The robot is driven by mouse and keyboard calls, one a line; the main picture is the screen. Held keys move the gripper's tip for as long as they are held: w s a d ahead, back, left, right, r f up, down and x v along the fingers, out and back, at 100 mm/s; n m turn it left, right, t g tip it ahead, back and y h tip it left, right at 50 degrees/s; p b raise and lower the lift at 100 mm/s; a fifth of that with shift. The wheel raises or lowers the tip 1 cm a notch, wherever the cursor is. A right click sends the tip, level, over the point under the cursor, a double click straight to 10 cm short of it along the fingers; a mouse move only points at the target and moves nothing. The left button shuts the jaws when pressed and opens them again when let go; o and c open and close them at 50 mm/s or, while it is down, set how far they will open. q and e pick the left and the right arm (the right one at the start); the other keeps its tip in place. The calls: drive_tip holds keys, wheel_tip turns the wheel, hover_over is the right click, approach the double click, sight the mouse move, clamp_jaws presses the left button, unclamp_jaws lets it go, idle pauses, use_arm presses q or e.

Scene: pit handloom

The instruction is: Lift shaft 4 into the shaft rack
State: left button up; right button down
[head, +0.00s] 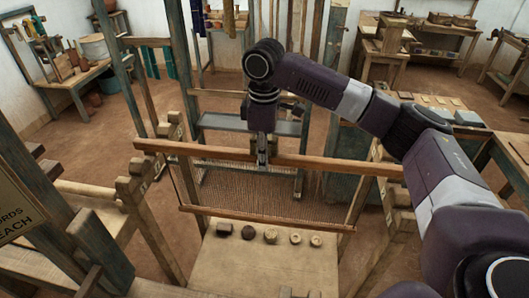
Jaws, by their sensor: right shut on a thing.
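The shaft in my right gripper is a wide frame with a reddish-brown top bar (205,151), a thinner bottom bar (225,213) and a sheet of fine heddles (290,205) between. No number is readable on it. My right gripper (262,158) points down and is shut on the top bar near its middle. The bar is nearly level, its ends reaching past the stepped, notched wooden posts at left (130,192) and right (397,195), which look like rack supports. I cannot tell whether the bar touches them. My left gripper is out of view.
Below the shaft, a pale board (255,268) carries several small round pieces in a row. Loom uprights (185,60) stand behind. A sign (20,210) is at the left edge. A bench (75,85) stands back left, with open floor beside it.

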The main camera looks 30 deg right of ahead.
sight(264, 186)
drive_tip(key=shift+w+d+f, duration=0.15)
drive_tip(key=shift+f, duration=1.75)
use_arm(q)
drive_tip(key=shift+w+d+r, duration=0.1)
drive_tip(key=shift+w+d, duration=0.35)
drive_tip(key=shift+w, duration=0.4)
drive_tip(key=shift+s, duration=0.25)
use_arm(e)
drive_tip(key=c, duration=1.7)
unclamp_jaws()
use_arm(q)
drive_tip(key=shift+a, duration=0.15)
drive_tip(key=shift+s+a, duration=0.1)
use_arm(e)
drive_tip(key=shift+f, duration=0.1)
drive_tip(key=shift+r, duration=9.55)
